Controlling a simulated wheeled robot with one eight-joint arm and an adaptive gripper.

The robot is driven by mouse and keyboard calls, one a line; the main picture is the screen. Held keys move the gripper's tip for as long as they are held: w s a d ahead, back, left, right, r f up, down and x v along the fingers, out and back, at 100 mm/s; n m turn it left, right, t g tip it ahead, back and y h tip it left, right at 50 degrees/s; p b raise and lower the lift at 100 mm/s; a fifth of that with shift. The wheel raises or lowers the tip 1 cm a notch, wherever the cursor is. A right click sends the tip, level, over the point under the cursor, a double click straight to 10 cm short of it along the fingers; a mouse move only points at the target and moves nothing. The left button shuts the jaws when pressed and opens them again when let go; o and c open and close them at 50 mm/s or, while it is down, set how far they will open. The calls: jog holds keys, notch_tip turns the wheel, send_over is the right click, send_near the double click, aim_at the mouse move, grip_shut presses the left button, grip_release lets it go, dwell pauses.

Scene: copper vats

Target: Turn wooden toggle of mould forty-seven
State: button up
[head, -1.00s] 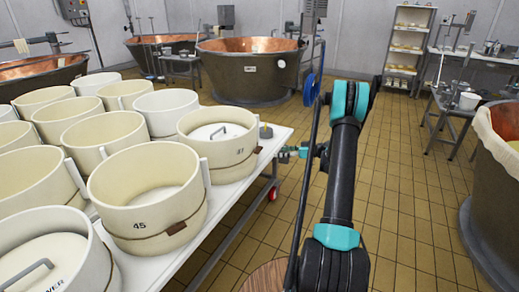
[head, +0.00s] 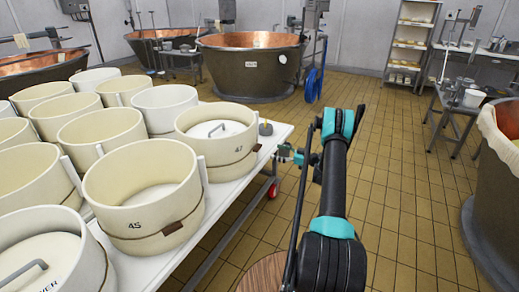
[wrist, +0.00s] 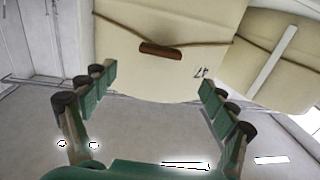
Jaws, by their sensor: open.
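Mould forty-seven (head: 213,150) is a cream round mould with a cord round it, at the right end of the white table. In the wrist view this mould (wrist: 160,22) appears upside down, with its number 47 and its wooden toggle (wrist: 160,50), a small brown bar lying along the cord. My gripper (wrist: 158,80) is open, its green fingers spread to both sides of the mould's wall, with the toggle between and beyond the tips. Nothing is held. In the head view my gripper (head: 287,152) is just right of the mould.
Mould 45 (head: 140,210) stands nearer on the table (head: 225,192), with its own brown toggle (head: 172,228). Several other moulds fill the table's left. Copper vats (head: 250,70) stand behind. The tiled floor (head: 400,190) to the right is open.

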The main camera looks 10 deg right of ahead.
aim_at(260, 148)
jog(key=x, duration=1)
jog(key=shift+a, duration=0.1)
jog(key=shift+c, duration=0.4)
jog(key=c, duration=1.1)
